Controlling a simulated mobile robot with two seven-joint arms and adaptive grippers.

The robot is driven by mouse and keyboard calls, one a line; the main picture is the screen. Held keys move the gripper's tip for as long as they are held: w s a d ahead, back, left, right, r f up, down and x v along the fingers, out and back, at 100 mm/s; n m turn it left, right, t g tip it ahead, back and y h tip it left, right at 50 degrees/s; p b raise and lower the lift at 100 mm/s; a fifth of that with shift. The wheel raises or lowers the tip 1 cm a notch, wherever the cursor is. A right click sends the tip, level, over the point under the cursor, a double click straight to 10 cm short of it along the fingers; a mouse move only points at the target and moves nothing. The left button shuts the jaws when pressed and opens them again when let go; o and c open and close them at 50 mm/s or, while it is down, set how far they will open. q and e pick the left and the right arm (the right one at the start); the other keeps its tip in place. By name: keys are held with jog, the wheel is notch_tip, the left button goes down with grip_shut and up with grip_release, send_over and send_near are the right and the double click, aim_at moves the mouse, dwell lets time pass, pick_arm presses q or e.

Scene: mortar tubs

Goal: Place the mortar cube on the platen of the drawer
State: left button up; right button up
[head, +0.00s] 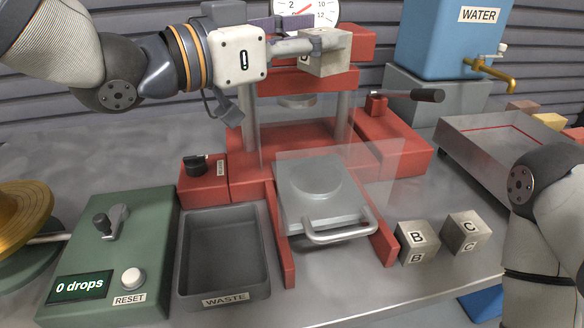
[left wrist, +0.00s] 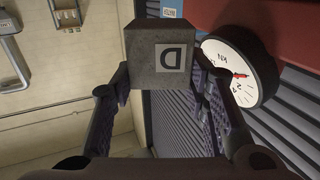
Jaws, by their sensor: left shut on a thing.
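My left gripper (head: 318,46) is shut on a grey mortar cube (head: 326,63), held high in front of the red press's upper part. In the left wrist view the cube (left wrist: 147,77) sits between the fingertips, and its label reads D. The drawer (head: 318,210) is pulled out at the front of the press, with a grey round platen (head: 317,178) on top and a handle at its front. The platen is bare. The held cube is well above and behind it. My right arm enters at the right edge; its gripper is out of view.
Cubes B (head: 418,242) and C (head: 466,232) stand right of the drawer. A waste bin (head: 223,295) and a green drop-counter box (head: 112,255) are to its left. A clear shield (head: 375,170) stands by the press. A dial gauge (head: 320,10) is behind the gripper.

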pick_arm(q)
jog(key=shift+f, duration=0.1)
notch_tip(320, 180, down, 13)
jog(key=shift+r+b, duration=0.1)
jog(key=shift+b, duration=0.35)
notch_tip(320, 180, down, 5)
jog(key=shift+f+b, duration=0.15)
jog(key=shift+b, duration=0.3)
jog(key=shift+s+r, duration=0.1)
jog(key=shift+r, duration=0.1)
jog(key=o, duration=0.9)
jog(key=shift+f, duration=0.25)
jog(key=shift+o, duration=1)
pick_arm(e)
jog(key=shift+s+a+f+g, duration=0.1)
jog(key=shift+s+f+g, duration=0.5)
jog(key=shift+s+f, duration=0.6)
pick_arm(q)
jog(key=shift+r, duration=0.15)
jog(key=v, duration=0.7)
jog(key=shift+a, duration=0.15)
pick_arm(e)
jog(key=shift+w+r, duration=0.3)
pick_arm(q)
jog(key=shift+r, duration=0.1)
